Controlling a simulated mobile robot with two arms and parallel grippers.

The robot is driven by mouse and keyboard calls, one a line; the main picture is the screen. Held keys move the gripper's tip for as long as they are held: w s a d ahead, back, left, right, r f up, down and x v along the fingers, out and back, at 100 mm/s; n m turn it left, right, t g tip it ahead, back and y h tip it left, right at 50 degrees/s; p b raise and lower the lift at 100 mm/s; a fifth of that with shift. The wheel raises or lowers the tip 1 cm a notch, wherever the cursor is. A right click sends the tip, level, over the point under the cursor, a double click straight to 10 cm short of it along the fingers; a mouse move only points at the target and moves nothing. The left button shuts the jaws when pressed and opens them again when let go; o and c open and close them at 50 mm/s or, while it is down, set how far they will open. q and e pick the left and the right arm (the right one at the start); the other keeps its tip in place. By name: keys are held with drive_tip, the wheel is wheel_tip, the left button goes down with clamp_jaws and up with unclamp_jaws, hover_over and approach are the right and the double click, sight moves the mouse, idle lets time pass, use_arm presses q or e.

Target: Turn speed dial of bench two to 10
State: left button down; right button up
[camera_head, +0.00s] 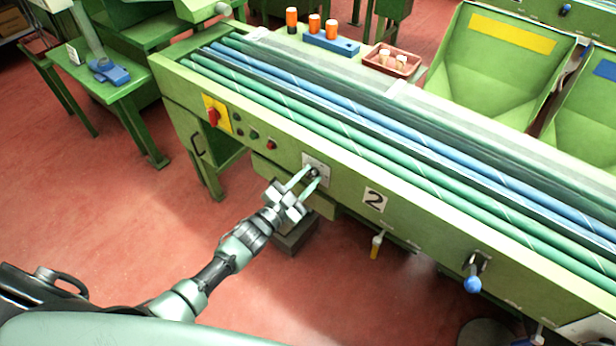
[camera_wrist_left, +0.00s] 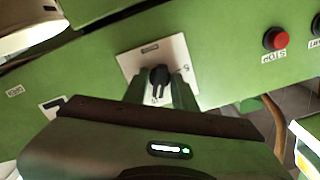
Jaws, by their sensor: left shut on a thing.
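Bench two (camera_head: 345,185) is a long green bench with a "2" label (camera_head: 375,200) on its front. Its speed dial is a black knob (camera_wrist_left: 159,76) on a pale square plate (camera_wrist_left: 184,55), which also shows in the head view (camera_head: 322,162). My left gripper (camera_head: 312,175) reaches the plate from the front and is shut on the dial, with one finger on each side of the knob. Small marks are on the plate around the knob, but the exact setting is hard to read. My right gripper is not in view.
A red switch on a yellow plate (camera_head: 216,114) and a red button (camera_head: 271,145) are left of the dial. A blue-knobbed lever (camera_head: 473,282) and a yellow-handled item (camera_head: 376,246) are to the right. Blue and green belts run along the top. Red floor is open at left.

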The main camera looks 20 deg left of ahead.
use_arm(q)
drive_tip(key=n, duration=0.5)
drive_tip(key=shift+f+n, duration=0.1)
drive_tip(key=shift+n, duration=0.2)
drive_tip(key=n, duration=0.5)
drive_tip(key=shift+n+b, duration=0.3)
drive_tip(key=shift+n, duration=0.1)
drive_tip(key=c, duration=1.4)
unclamp_jaws()
drive_tip(key=shift+c, duration=0.2)
drive_tip(key=v, duration=0.7)
drive_tip(key=shift+s, duration=0.4)
drive_tip(key=shift+a, duration=0.1)
